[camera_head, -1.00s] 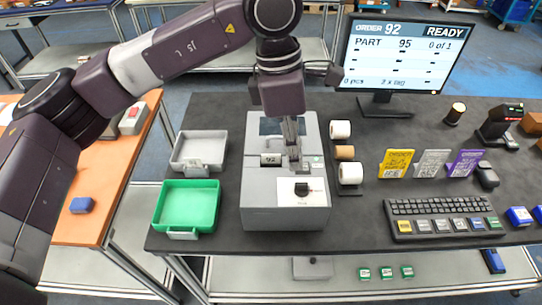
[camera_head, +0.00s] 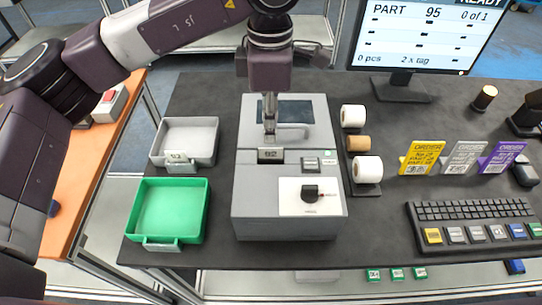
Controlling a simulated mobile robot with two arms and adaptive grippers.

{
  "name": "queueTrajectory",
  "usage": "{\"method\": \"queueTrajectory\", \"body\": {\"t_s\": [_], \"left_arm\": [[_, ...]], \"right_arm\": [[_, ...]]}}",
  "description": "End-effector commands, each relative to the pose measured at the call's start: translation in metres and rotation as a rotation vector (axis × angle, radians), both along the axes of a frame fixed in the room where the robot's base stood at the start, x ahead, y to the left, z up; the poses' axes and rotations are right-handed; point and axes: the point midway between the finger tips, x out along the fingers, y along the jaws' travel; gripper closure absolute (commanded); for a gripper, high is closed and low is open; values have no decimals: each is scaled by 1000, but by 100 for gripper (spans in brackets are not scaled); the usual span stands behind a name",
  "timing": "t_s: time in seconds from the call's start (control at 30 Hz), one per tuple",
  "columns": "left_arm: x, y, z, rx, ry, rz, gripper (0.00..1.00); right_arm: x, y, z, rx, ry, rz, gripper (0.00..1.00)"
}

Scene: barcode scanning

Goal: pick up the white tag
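A small white tag marked 92 (camera_head: 270,156) sits at the slot in the middle of the grey label printer (camera_head: 256,212). My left gripper (camera_head: 269,138) points straight down over the printer. Its fingertips are right at the tag's upper edge. The fingers show as one narrow strip, so I cannot tell whether they are apart or touch the tag. My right gripper is not in view.
A grey tray (camera_head: 206,134) and a green tray (camera_head: 141,214) stand left of the printer. Label rolls (camera_head: 367,169), a monitor (camera_head: 425,38), order cards (camera_head: 422,158) and a keyboard (camera_head: 470,212) are to the right. Dark table (camera_head: 385,235) is clear before the keyboard.

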Motion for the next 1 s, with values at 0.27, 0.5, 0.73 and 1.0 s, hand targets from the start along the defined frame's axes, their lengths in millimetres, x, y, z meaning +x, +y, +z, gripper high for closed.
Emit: {"method": "queueTrajectory", "body": {"t_s": [0.27, 0.5, 0.73, 1.0], "left_arm": [[0, -1, -30, 0, 5, -1, 88], [1, -1, -62, -1, 3, -1, 88], [2, -2, -67, -1, 0, -1, 88], [2, -2, -67, -2, 0, -1, 100]], "right_arm": [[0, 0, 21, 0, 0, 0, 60], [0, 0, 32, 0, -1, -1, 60], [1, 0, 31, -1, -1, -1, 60], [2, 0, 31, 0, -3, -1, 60]]}}
